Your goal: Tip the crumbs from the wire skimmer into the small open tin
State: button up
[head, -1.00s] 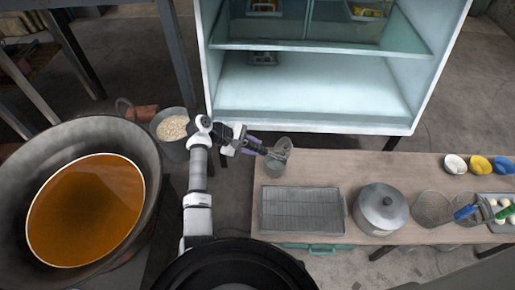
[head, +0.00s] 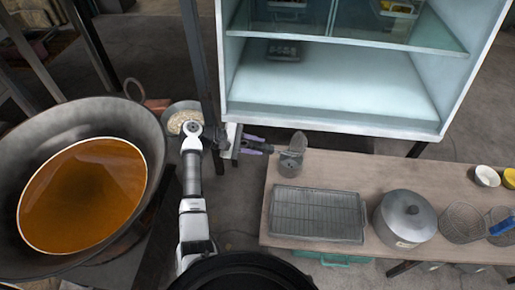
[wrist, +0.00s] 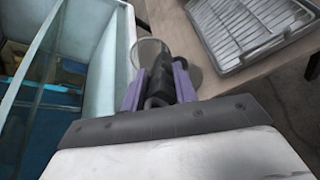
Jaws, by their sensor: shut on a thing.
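My gripper (head: 261,146) is shut on the dark handle of the wire skimmer. It also shows in the wrist view (wrist: 160,84), with purple fingers on both sides of the handle. The skimmer's mesh head (head: 298,142) looks steeply tilted, at or just above the small tin (head: 290,165), which stands at the table's left end. In the wrist view the round mesh (wrist: 149,56) is beyond my fingers. I cannot tell whether it touches the tin. The crumbs are too small to make out, and the tin's inside is mostly hidden.
A wire rack tray (head: 317,214) and a lidded pot (head: 404,218) stand on the wooden table, with another mesh strainer (head: 464,222) at right. A large wok of oil (head: 85,195) is at left. A glass-shelved cabinet (head: 335,120) stands behind the table.

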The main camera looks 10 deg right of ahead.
jog(key=shift+w+a+f+h+b, duration=0.1)
jog(key=shift+a+f+h+b, duration=0.6)
jog(key=shift+b, duration=0.9)
jog(key=shift+f+b, duration=0.2)
jog(key=shift+b, duration=0.25)
jog(key=shift+a, duration=0.1)
jog(key=shift+r, duration=0.1)
